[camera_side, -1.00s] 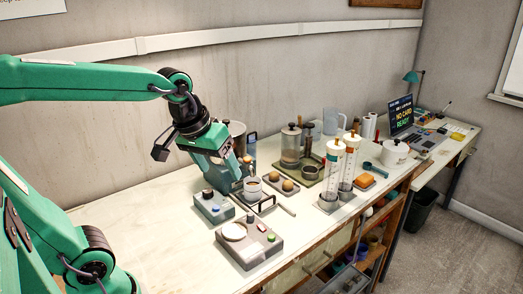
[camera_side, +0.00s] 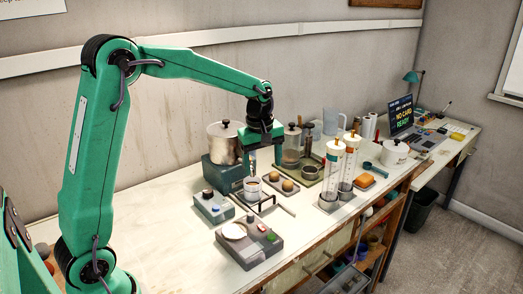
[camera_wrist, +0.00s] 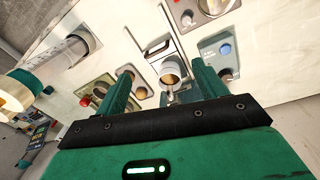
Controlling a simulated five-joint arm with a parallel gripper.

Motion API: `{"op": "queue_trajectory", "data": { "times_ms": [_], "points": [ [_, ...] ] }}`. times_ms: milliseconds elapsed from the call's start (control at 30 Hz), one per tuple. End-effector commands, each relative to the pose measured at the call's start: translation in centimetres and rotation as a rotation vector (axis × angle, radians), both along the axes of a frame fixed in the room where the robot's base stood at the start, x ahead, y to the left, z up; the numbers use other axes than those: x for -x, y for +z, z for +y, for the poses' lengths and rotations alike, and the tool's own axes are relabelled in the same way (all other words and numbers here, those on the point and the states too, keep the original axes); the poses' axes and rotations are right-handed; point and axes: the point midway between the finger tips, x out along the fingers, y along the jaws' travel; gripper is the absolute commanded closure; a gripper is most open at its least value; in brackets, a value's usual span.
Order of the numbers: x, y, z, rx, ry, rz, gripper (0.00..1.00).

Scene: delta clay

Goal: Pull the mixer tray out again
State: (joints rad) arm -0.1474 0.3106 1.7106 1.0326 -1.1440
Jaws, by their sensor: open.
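The mixer tray looks like the low dark frame (camera_side: 264,204) in front of the teal mixer box, with a pale handle bar (camera_side: 285,209) reaching toward the front right. A white cup (camera_side: 252,188) with brown contents stands on it. The cup also shows in the wrist view (camera_wrist: 171,72), beside a pale slotted piece (camera_wrist: 157,49) that may be the tray's handle end. My gripper (camera_side: 266,158) is open and empty, pointing down above and behind the cup, apart from the tray. In the wrist view its two fingers (camera_wrist: 161,69) flank the cup in the picture.
Control boxes (camera_side: 212,206) (camera_side: 249,242) sit left and in front. A small tray with round tan pieces (camera_side: 286,188) and two tall cylinders (camera_side: 332,176) stand right. The bench's left part is clear.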

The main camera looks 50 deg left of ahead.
Motion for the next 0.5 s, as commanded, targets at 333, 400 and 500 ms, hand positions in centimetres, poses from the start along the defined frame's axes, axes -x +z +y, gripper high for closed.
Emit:
{"op": "queue_trajectory", "data": {
  "times_ms": [333,400,500],
  "points": [
    [-3.6,-5.1,2.0,0.023,0.244,0.075,0.29],
    [-3.8,-5.5,2.1,0.024,0.265,0.081,0.29],
    [-4.0,-5.7,2.2,0.025,0.28,0.084,0.29]
  ]
}}
